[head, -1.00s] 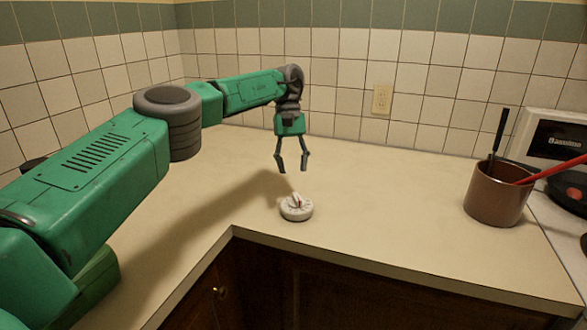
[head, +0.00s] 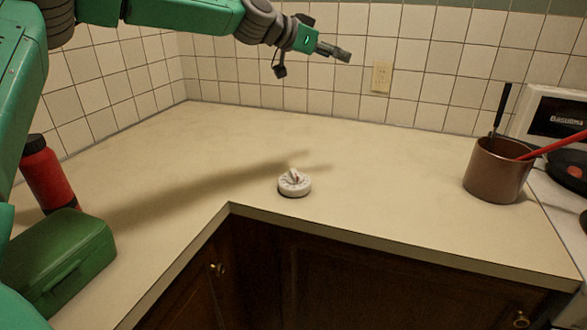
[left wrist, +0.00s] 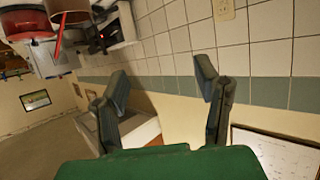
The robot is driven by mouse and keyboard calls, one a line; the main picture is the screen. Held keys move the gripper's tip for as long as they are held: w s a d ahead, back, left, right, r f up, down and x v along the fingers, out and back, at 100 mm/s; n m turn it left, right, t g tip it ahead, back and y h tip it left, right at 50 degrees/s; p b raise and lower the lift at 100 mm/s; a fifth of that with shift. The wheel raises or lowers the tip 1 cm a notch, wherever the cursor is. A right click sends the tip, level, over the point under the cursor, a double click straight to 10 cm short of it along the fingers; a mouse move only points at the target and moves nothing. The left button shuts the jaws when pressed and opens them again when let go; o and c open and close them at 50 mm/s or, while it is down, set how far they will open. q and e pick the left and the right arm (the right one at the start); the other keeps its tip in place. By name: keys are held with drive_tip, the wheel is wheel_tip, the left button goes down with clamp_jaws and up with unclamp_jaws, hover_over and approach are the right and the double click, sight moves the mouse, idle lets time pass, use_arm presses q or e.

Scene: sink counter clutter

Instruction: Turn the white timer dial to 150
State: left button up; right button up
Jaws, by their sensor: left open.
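The white timer dial (head: 294,184) sits on the beige counter near its inner front corner, with a raised ridge knob on top. Its number marks are too small to read. My left gripper (head: 340,53) is up in front of the tiled wall, above and behind the dial, pointing right and well apart from it. In the left wrist view my left gripper (left wrist: 164,95) shows two fingers spread apart with nothing between them. The dial is not visible in the left wrist view. My right gripper is not in view.
A brown pot (head: 496,170) with utensils stands at the right, beside the stove (head: 552,125). A red bottle (head: 48,172) and a green box (head: 62,258) stand at the left. A wall outlet (head: 381,77) is behind. The counter around the dial is clear.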

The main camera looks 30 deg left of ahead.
use_arm(q)
drive_tip(key=s+a+f+m+g+y, duration=0.1)
drive_tip(key=s+a+f+m+g, duration=0.1)
drive_tip(key=s+f+g, duration=0.55)
drive_tip(key=g+y, duration=0.1)
drive_tip(key=y, duration=0.2)
approach(293, 172)
drive_tip(key=b+x, duration=0.1)
drive_tip(key=x, duration=0.8)
drive_tip(key=shift+f+b, duration=0.2)
drive_tip(key=shift+b, duration=0.2)
